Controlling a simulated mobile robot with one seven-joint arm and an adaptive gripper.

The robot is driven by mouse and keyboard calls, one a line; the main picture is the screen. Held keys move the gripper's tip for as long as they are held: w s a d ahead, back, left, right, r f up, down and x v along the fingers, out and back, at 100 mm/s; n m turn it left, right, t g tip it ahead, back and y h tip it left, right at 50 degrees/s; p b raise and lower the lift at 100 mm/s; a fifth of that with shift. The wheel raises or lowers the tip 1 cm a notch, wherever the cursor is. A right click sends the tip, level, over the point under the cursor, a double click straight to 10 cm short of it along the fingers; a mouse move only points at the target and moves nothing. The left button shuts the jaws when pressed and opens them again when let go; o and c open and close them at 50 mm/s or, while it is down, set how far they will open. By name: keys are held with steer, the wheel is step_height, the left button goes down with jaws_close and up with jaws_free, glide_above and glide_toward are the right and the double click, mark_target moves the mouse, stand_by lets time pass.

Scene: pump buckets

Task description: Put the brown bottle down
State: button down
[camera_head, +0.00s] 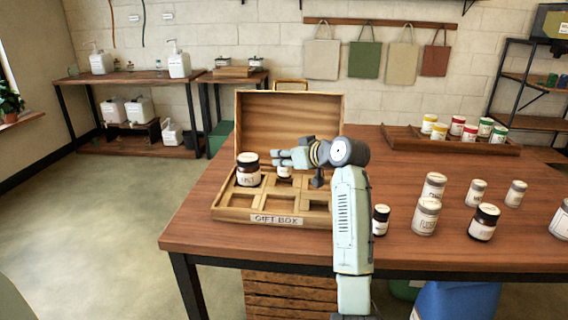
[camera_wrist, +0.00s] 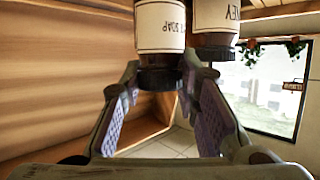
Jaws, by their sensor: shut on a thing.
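The brown bottle (camera_head: 284,172) has a white label and hangs under my gripper (camera_head: 280,157), over or in the back row of the wooden gift box (camera_head: 224,214). My fingers hide its top in the head view. The bottle looks upright. I cannot tell whether its base touches the box floor.
A larger brown jar (camera_head: 248,178) with a dark lid stands close by in the box's left part; it also shows in the wrist view (camera_wrist: 215,18). The box's raised lid (camera_head: 300,115) is behind. Front compartments look empty. Several jars and a small brown bottle (camera_head: 380,224) stand right of my arm.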

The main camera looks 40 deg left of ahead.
steer(key=shift+w+a, duration=0.15)
steer(key=shift+a, duration=0.15)
steer(key=shift+f+p, duration=0.45)
steer(key=shift+f, duration=1.45)
steer(key=c, duration=1.2)
jaws_free()
